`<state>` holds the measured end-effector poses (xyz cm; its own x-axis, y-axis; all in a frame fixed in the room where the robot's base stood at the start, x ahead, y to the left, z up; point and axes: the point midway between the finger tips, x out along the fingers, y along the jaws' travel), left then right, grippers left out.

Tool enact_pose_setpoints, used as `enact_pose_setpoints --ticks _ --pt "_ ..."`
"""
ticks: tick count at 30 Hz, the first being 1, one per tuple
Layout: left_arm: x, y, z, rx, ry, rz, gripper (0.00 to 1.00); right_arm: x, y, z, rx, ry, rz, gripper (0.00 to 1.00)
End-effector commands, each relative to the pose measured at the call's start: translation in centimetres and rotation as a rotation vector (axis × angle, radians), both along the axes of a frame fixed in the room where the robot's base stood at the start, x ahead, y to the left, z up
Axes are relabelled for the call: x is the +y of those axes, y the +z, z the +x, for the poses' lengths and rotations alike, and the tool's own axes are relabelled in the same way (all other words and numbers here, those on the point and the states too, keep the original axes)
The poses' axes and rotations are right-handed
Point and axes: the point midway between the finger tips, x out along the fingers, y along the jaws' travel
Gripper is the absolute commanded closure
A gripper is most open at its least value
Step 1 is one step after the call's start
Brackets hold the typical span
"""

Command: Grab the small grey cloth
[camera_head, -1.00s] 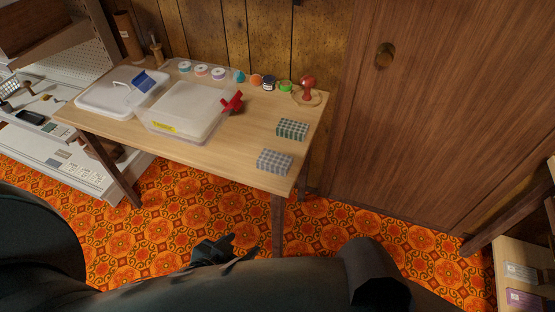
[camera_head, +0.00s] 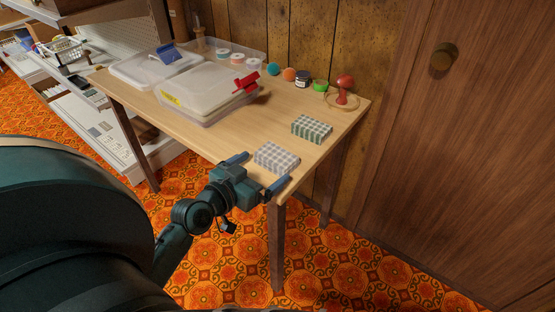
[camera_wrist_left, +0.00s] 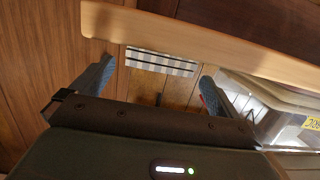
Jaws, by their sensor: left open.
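The small grey cloth (camera_head: 277,157) is a folded grey-and-white checked block lying flat near the front right corner of the wooden table (camera_head: 215,135). My left gripper (camera_head: 257,173) is open and empty at the table's front edge, just in front of the cloth. Its two blue fingers are spread about as wide as the cloth, one toward each near corner. In the left wrist view a checked grey cloth (camera_wrist_left: 160,62) shows between the fingertips (camera_wrist_left: 155,85). I cannot tell whether the fingers touch it. My right gripper is not in view.
A green-and-white checked cloth (camera_head: 312,128) lies just behind the grey one. A clear lidded box (camera_head: 205,100) with a red clip (camera_head: 246,83) stands to the left. Several small spools and jars and a red-topped stamp (camera_head: 344,88) stand along the back. The wooden door (camera_head: 450,150) is at right.

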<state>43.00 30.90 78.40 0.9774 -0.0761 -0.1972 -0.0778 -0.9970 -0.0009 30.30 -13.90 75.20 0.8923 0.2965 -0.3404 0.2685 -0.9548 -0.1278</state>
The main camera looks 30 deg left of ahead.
Motion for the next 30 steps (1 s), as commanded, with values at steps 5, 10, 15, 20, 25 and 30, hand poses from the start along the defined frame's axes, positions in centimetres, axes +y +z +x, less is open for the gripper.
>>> enact_pose_setpoints --ticks 5,10,15,20,25,30 --pt "-0.2 -0.5 2.5 -0.001 0.000 -0.002 0.00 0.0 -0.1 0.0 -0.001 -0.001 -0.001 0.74" --pt "-0.3 -0.6 3.5 0.000 -0.001 -0.002 0.00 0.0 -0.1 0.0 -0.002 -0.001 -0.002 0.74" --pt "-0.4 -0.6 5.7 -0.002 0.001 -0.004 0.00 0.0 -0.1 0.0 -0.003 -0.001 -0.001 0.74" --pt "-0.5 -1.1 7.7 0.001 0.000 -0.002 0.00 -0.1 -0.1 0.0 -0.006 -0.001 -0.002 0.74" --pt "-0.5 -1.2 8.3 0.003 0.000 -0.001 0.00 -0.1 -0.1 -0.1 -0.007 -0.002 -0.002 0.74" --pt "-0.6 -1.2 8.3 0.003 0.000 -0.001 0.02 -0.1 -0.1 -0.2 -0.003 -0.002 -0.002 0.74"
